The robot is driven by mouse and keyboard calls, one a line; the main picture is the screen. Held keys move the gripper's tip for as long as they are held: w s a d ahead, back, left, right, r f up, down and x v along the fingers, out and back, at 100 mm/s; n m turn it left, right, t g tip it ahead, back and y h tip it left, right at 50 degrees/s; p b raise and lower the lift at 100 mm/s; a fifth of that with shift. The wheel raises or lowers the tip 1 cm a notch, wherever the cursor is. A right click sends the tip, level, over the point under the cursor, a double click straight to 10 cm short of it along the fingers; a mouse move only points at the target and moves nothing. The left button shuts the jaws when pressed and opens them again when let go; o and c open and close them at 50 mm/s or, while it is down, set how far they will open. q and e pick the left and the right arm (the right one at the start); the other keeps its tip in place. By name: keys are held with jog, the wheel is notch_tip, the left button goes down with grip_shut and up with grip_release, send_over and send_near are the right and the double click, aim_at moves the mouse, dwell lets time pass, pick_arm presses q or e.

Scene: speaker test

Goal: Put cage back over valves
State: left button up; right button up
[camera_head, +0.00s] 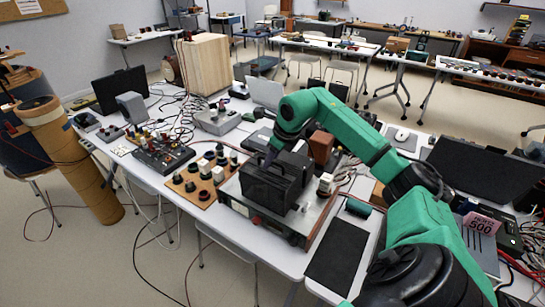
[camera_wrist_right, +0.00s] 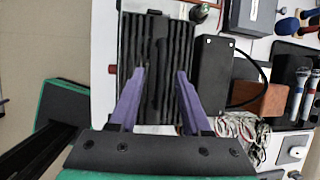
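The black ribbed cage (camera_head: 268,190) sits on the metal amplifier chassis (camera_head: 318,212) near the table's front edge. In the right wrist view the cage (camera_wrist_right: 143,42) shows from above, with a dark bar like a handle (camera_wrist_right: 161,75) along its middle. My right gripper (camera_head: 273,152) is over the cage. Its two purple fingers (camera_wrist_right: 160,78) are spread on either side of the bar, with gaps on both sides, so it is open. Several valves stand on a wooden board (camera_head: 203,198) left of the cage. Whether valves are under the cage is hidden. My left gripper is not in view.
A black box (camera_wrist_right: 213,75) stands close to the right of the cage in the right wrist view, with a brown block (camera_wrist_right: 270,100) beyond it. A black mixer (camera_head: 160,155) and cables crowd the table at left. A dark mat (camera_head: 338,256) lies at the front right.

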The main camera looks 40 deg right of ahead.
jog(key=b+v, duration=0.1)
jog(key=v, duration=1.3)
jog(key=shift+s+r, duration=0.15)
jog(key=shift+r, duration=0.1)
